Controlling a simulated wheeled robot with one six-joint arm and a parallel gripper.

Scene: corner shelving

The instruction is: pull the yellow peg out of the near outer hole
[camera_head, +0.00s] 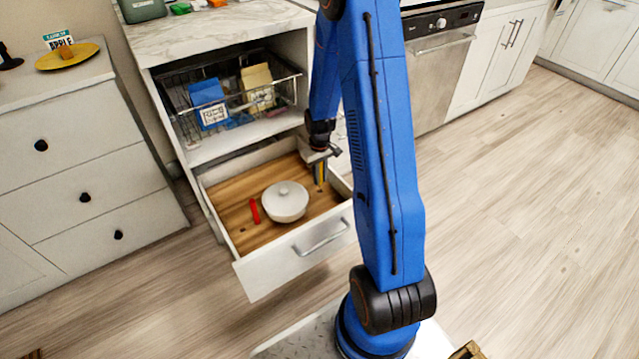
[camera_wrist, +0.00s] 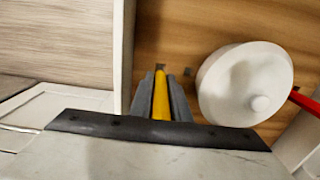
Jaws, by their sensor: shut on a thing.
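The yellow peg (camera_wrist: 160,92) is between the two grey fingers of my gripper (camera_wrist: 160,98), which is shut on it. In the head view the yellow peg (camera_head: 322,176) shows as a small upright strip below my gripper (camera_head: 319,172), at the right side of the open drawer. I cannot tell whether its lower end is in a hole or just above the wooden board (camera_head: 230,208). A small dark hole (camera_wrist: 187,72) shows in the board to the right of the peg in the wrist view.
A white lidded pot (camera_head: 285,203) stands on the board left of my gripper. The drawer front (camera_head: 290,262) and walls enclose the board. A wire basket (camera_head: 283,88) with packets sits above.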

